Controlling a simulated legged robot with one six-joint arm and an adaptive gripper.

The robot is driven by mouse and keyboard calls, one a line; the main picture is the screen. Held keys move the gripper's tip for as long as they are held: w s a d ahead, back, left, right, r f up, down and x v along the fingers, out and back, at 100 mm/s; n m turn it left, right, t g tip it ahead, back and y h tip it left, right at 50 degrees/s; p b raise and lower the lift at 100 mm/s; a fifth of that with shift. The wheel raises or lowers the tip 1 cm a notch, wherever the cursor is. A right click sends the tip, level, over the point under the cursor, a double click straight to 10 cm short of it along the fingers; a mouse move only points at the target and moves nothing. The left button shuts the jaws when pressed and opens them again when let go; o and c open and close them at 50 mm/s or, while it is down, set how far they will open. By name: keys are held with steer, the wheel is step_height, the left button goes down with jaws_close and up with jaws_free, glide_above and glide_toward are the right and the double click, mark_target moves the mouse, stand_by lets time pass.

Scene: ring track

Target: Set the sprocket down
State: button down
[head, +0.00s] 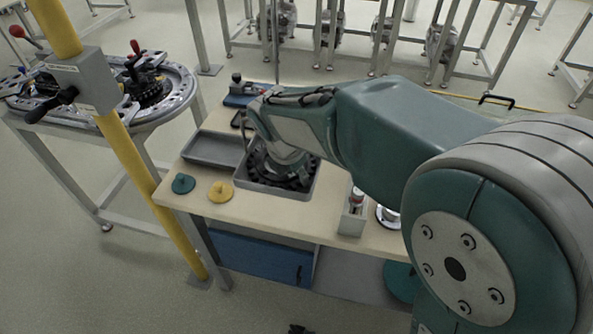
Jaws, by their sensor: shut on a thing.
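My gripper (287,170) points down over a grey square tray (273,193) on the workbench. It is shut on a dark, toothed sprocket (262,174) that appears within the tray's outline. My wrist hides much of the sprocket and the fingertips. I cannot tell whether the sprocket touches the tray floor.
An empty shallow grey tray (213,149) stands left of the sprocket's tray. A green disc (183,184) and a yellow disc (220,191) lie in front. A narrow grey box (353,216) stands right. A yellow post (128,150) rises between the bench and the ring track (178,96).

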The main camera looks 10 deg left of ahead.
steer(key=c, duration=0.6)
jaws_free()
steer(key=shift+a, duration=0.2)
